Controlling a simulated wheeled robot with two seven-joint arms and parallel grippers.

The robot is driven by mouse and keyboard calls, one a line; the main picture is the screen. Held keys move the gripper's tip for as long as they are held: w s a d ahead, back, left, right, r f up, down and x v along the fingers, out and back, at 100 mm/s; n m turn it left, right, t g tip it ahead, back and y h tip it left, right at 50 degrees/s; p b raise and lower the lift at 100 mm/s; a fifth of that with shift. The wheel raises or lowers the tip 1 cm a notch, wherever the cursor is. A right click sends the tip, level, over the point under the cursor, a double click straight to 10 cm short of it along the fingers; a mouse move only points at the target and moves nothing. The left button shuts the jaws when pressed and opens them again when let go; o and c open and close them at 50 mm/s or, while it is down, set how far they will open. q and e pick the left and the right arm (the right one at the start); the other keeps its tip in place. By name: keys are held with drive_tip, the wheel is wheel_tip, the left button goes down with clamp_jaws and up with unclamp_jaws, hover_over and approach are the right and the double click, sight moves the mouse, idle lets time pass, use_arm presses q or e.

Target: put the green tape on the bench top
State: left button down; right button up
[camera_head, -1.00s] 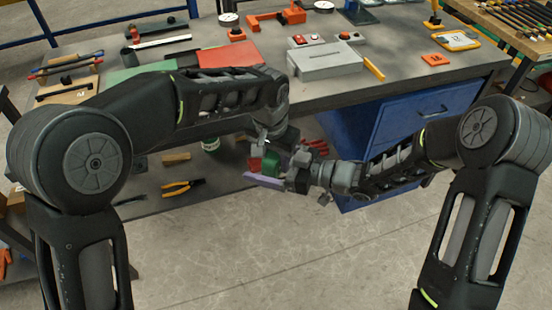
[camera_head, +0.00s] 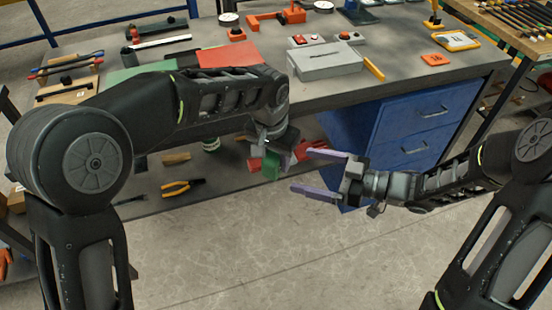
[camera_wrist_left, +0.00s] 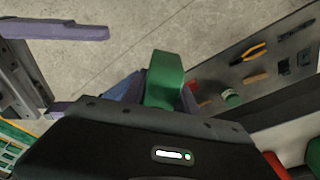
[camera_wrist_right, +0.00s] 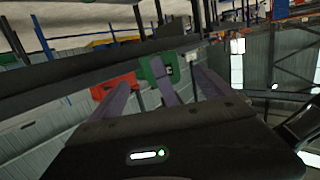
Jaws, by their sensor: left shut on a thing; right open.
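The green tape (camera_head: 271,164) is in my left gripper (camera_head: 280,158), in front of the bench and below the level of its top. The left wrist view shows the green tape (camera_wrist_left: 164,80) between the purple fingers. My right gripper (camera_head: 320,173) is open and empty, a short way to the right of the tape, with its fingers pointing left towards it. In the right wrist view the tape (camera_wrist_right: 158,76) shows beyond my right fingers. The bench top (camera_head: 400,72) is grey and lies above and behind both grippers.
On the bench stand a grey box (camera_head: 325,62), a red mat (camera_head: 229,55), a green mat (camera_head: 140,71) and an orange block (camera_head: 435,59). Blue drawers (camera_head: 415,125) sit below at right. Pliers (camera_head: 180,187) lie on the lower shelf. Bare bench top shows near the front right.

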idle(0.3)
wheel_tip(320, 180, down, 17)
drive_tip(key=w+a+m+t+h, duration=0.1)
drive_tip(key=a+m+h, duration=0.1)
drive_tip(key=m+h, duration=0.6)
drive_tip(key=s+a+f+m+g+h, duration=0.1)
drive_tip(key=s+f+m+g, duration=0.2)
drive_tip(key=s+f, duration=0.3)
drive_tip(key=s+a+f+m+g+h, duration=0.1)
drive_tip(key=s+f, duration=0.6)
drive_tip(key=s, duration=0.7)
drive_tip(key=a+m+g, duration=0.1)
drive_tip(key=m+g, duration=0.1)
drive_tip(key=g, duration=0.1)
drive_tip(key=shift+g, duration=0.4)
